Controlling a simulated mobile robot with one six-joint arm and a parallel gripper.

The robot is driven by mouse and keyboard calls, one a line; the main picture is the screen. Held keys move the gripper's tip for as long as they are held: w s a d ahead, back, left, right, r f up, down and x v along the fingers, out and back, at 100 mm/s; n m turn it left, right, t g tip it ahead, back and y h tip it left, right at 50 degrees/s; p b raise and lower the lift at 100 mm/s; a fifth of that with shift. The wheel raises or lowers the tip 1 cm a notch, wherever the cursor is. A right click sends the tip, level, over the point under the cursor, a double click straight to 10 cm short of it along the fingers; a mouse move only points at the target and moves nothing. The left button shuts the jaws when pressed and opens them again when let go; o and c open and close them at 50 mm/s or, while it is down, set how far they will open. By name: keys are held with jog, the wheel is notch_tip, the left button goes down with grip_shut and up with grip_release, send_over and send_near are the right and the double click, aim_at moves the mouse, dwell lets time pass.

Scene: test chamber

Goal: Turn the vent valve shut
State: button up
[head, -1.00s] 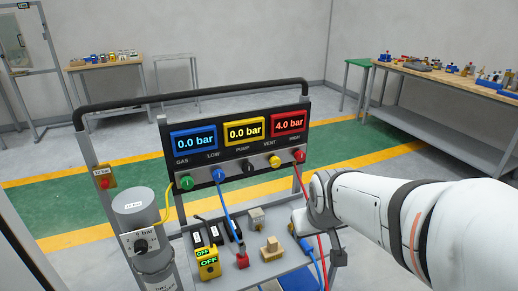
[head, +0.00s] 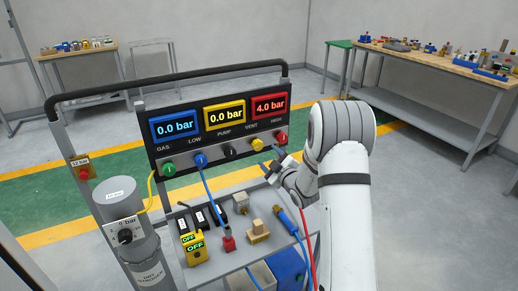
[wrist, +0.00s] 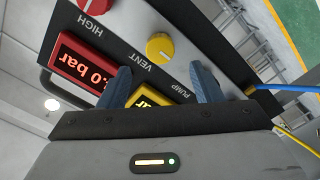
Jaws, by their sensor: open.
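The vent valve is a yellow knob (head: 257,144) under the VENT label on the black panel (head: 215,165), between the black PUMP knob (head: 229,151) and the red HIGH knob (head: 281,137). My gripper (head: 277,158) is just below and right of the vent knob, pointing at the panel. In the wrist view, turned upside down, the yellow knob (wrist: 160,46) shows ahead between my two blue fingers (wrist: 161,82). The fingers are apart and empty, and do not grip the knob. Its exact turn is hard to read.
Blue, yellow and red displays (head: 225,115) read 0.0, 0.0 and 4.0 bar. A green GAS knob (head: 168,169) and blue LOW knob (head: 200,159) sit left. A blue hose (head: 214,203) and red hose (head: 305,235) hang in front. Small parts stand on the tray (head: 215,262) below.

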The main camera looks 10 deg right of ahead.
aim_at(259, 147)
jog(key=p+x, duration=0.1)
jog(key=x, duration=0.6)
jog(key=shift+w+a, duration=0.15)
jog(key=shift+w, duration=0.15)
jog(key=shift+c, duration=0.3)
jog(key=shift+f, duration=0.1)
jog(key=c, duration=0.9)
